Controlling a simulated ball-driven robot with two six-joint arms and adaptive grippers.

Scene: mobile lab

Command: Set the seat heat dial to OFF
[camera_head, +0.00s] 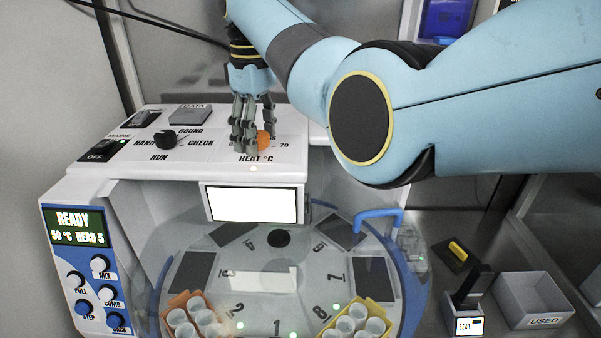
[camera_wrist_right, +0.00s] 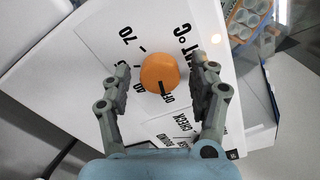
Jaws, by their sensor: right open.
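The orange seat heat dial (camera_head: 264,141) is on the white top panel of the machine, mostly hidden behind my right gripper (camera_head: 246,146) in the head view. In the right wrist view the dial (camera_wrist_right: 158,70) lies between the two open fingers of my right gripper (camera_wrist_right: 162,77). The fingers stand on either side of it, with a visible gap on both sides. The dial's dark pointer line is directed at the OFF label (camera_wrist_right: 168,98), or very near it. The label 70 shows on the far side. My left gripper is not in view.
A black selector knob (camera_head: 166,138) and dark rocker switches (camera_head: 101,151) sit left on the same panel. A screen (camera_head: 66,225) reads READY, 50 °C, HEAD 5. Below is a clear-covered carousel (camera_head: 279,300) with cup racks. A grey USED bin (camera_head: 537,300) stands right.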

